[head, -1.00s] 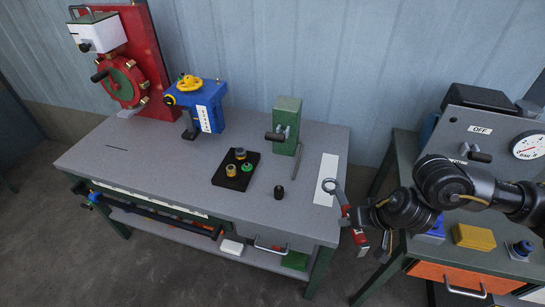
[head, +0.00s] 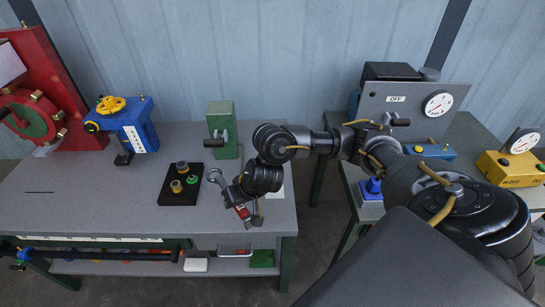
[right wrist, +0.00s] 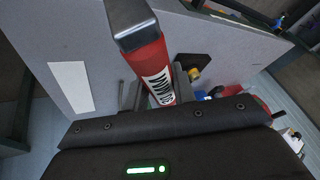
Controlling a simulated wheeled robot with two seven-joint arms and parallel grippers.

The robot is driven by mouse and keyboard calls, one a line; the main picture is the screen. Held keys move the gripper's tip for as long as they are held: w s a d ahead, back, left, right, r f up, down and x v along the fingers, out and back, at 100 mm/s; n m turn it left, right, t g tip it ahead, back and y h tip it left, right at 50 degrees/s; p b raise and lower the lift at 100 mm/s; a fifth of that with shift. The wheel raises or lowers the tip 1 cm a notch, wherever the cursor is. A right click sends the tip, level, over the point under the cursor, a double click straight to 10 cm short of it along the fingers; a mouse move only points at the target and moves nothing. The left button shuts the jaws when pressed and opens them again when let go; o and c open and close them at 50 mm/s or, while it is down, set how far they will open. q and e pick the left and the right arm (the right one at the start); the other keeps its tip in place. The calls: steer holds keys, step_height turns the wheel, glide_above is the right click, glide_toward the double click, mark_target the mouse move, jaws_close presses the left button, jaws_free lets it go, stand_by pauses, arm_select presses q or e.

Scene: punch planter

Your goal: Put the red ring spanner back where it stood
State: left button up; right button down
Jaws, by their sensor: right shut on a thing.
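My right gripper (head: 240,198) is shut on the red ring spanner (head: 242,212) over the front right part of the grey bench. My left gripper is out of view.
The black tray (head: 167,197) holds coloured knobs. Behind it stands a green block with a lever (head: 222,130). A blue unit with a yellow handwheel (head: 135,125) and a red panel (head: 45,70) stand left. A gauge panel (head: 410,105) is on the right bench.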

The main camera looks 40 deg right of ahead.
steer(key=w+d+f+m+h, duration=0.25)
steer(key=w+d, duration=0.25)
steer(key=d, duration=0.7)
steer(key=w+d+f+m+h, duration=0.15)
steer(key=w+d+m, duration=0.35)
steer(key=d, duration=0.6)
steer(key=shift+n+y, duration=0.3)
steer(key=shift+n, duration=0.15)
steer(key=f+b, duration=0.2)
steer(key=b, duration=0.1)
steer(key=f+b, duration=0.5)
steer(key=b, duration=0.1)
steer(key=shift+w+f+b, duration=0.15)
steer(key=shift+w+b, duration=0.15)
steer(key=shift+w, duration=0.05)
steer(key=shift+f+b, duration=0.3)
steer(key=shift+b, duration=0.15)
steer(key=shift+f, duration=0.15)
